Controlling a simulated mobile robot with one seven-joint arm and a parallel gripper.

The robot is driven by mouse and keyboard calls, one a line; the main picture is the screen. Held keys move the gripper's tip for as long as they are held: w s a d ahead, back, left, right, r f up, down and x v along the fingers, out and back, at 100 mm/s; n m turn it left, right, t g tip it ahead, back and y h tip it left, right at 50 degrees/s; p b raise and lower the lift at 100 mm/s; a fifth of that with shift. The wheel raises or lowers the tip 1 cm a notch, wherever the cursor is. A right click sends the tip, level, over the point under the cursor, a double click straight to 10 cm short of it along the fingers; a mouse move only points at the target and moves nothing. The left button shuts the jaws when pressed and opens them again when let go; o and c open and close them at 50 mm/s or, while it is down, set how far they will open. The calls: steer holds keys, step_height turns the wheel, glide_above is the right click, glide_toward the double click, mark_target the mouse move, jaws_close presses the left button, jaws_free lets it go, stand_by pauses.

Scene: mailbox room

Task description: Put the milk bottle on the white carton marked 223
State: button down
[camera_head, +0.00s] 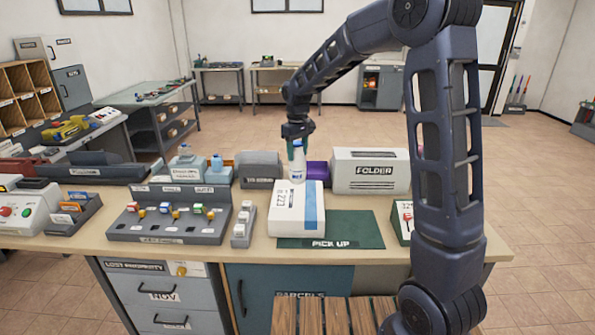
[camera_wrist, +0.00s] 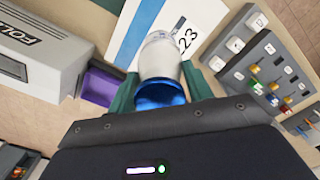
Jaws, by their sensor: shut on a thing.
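The white milk bottle (camera_head: 298,172), with a blue cap in the wrist view (camera_wrist: 160,92), is upright in my gripper (camera_head: 297,143). The green fingers of my gripper (camera_wrist: 160,90) are shut on it near the cap. The white carton (camera_head: 285,219) marked 223 has a blue stripe and lies on the desk, partly on the green PICK UP mat (camera_head: 350,230). The carton also shows in the wrist view (camera_wrist: 205,14). The bottle's base appears at the carton's far edge in the head view. I cannot tell whether it touches the carton.
The FOLDER machine (camera_head: 370,171) stands right of the bottle, with a purple box (camera_head: 317,174) beside it. A grey machine (camera_head: 258,169) is to the left. A stamp rack (camera_head: 165,230) and a small grey block (camera_head: 242,230) stand left of the carton.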

mark_target(298, 169)
steer(key=shift+f, duration=3.8)
steer(key=c, duration=0.6)
jaws_free()
